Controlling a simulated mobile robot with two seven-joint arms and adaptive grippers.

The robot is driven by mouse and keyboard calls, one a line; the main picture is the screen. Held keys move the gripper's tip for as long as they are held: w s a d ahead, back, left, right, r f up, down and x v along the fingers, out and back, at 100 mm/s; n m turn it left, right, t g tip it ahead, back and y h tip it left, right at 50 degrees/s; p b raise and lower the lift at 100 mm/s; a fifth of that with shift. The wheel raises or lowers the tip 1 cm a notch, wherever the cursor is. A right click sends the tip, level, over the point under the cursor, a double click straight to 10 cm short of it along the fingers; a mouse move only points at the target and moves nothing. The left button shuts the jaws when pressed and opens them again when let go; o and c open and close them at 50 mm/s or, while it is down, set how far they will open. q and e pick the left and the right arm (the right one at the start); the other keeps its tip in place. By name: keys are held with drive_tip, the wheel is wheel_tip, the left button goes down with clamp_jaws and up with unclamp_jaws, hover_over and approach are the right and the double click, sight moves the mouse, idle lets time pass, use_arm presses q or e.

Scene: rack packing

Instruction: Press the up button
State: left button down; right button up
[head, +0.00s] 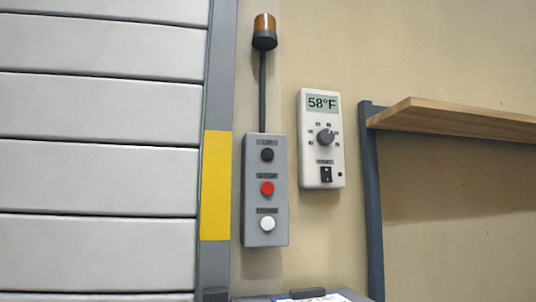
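A grey control box (265,211) is mounted on the wall beside the shutter in the head view. It has a black button (267,155) at the top, a red button (267,188) in the middle and a white button (267,224) at the bottom. Each button has a small label above it, too small to read surely. An amber beacon (264,25) stands on a dark pole rising from the box. Nothing covers the buttons. Neither of my grippers is in view.
A white thermostat (312,171) reading 58°F hangs right of the box. A closed slatted shutter (100,110) fills the left, with a yellow-marked frame (215,185). A wooden shelf (460,118) on a blue post (372,200) juts at right. A clipboard-like object (308,293) shows at the bottom.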

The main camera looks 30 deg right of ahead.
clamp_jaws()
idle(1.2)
